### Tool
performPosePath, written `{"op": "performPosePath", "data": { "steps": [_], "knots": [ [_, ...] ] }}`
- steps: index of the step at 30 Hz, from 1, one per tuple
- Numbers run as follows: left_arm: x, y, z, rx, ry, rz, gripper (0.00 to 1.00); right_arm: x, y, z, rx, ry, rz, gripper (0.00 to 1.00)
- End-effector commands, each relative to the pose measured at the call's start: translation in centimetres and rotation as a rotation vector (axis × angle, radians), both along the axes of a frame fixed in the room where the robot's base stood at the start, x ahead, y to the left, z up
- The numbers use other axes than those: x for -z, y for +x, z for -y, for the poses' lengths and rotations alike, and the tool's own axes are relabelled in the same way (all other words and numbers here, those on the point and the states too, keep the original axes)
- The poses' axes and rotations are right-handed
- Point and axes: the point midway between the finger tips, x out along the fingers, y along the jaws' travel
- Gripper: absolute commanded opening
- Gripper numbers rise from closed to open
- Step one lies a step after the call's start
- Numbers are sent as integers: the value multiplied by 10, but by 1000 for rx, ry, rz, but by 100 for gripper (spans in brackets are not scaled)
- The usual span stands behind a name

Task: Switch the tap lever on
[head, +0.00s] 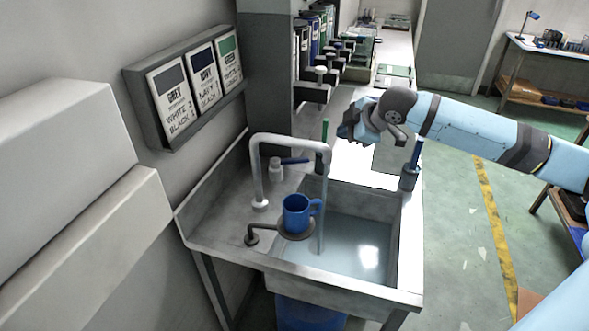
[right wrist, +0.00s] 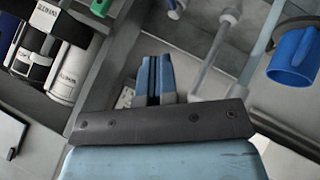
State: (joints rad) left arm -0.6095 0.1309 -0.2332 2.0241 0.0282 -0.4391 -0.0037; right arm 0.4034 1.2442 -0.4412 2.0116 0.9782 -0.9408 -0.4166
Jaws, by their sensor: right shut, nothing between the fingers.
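The tap is a white arched pipe (head: 290,138) over the sink (head: 345,245). My left gripper is not in view.
A blue mug (head: 297,213) stands on a round support at the sink's front left; it also shows in the right wrist view (right wrist: 293,57). A blue-handled item (head: 412,168) stands on the right rim. Label panels (head: 200,85) hang on the left wall. Bottles (head: 312,45) stand behind.

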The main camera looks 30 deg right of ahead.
Motion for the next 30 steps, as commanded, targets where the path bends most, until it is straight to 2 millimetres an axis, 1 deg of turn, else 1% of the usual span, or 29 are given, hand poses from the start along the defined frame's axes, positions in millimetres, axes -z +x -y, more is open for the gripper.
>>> {"op": "performPosePath", "data": {
  "steps": [1,4,7,11,18,22,26,30],
  "knots": [
    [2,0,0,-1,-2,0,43,0,-10,0,-4,-1,-45,0],
    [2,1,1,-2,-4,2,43,1,-24,-2,-11,5,-118,0],
    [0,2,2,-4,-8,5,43,1,-32,-3,-15,8,-153,0],
    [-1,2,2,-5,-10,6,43,1,-34,-4,-17,12,-163,0],
    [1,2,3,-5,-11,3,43,2,-33,-4,-17,12,-160,0],
    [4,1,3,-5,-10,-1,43,9,-27,-5,-16,15,-158,0],
    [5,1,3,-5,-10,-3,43,26,-15,-10,-17,15,-160,0],
    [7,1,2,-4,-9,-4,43,50,2,-15,-17,17,-160,0]
  ]
}}
